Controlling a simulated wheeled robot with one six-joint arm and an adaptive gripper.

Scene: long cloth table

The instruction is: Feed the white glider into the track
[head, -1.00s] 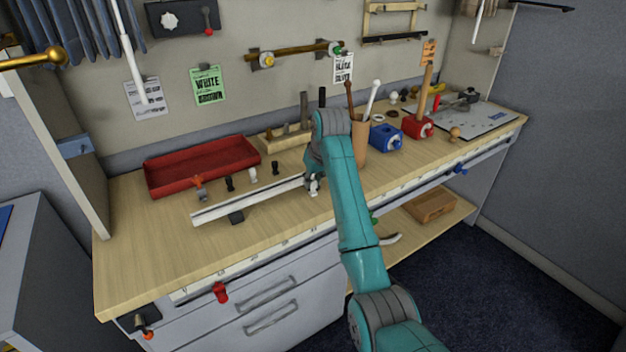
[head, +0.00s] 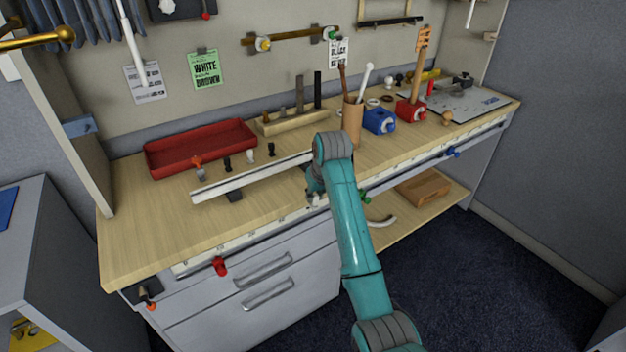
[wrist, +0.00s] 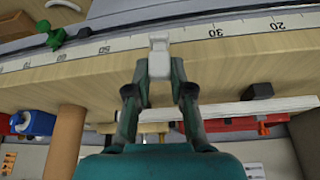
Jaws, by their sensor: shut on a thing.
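My gripper (wrist: 158,80) is shut on a small white block-like piece, the white glider (wrist: 159,58), which sticks out past the fingertips. In the head view my gripper (head: 314,198) is low by the table's front edge, partly hidden by my arm. The long white track (head: 250,177) lies on the table on dark supports, and its right end is behind my arm. The track also shows in the wrist view (wrist: 245,107), to the right of and apart from the glider. The glider overlaps the ruled front strip in the wrist view; I cannot tell whether they touch.
Several small pegs, including a white one (head: 250,154), stand behind the track by a red tray (head: 202,150). A ruled strip (head: 205,264) runs along the front edge, with red (head: 220,266) and green (wrist: 52,36) clamps. A brown cup (head: 352,124) stands behind my arm.

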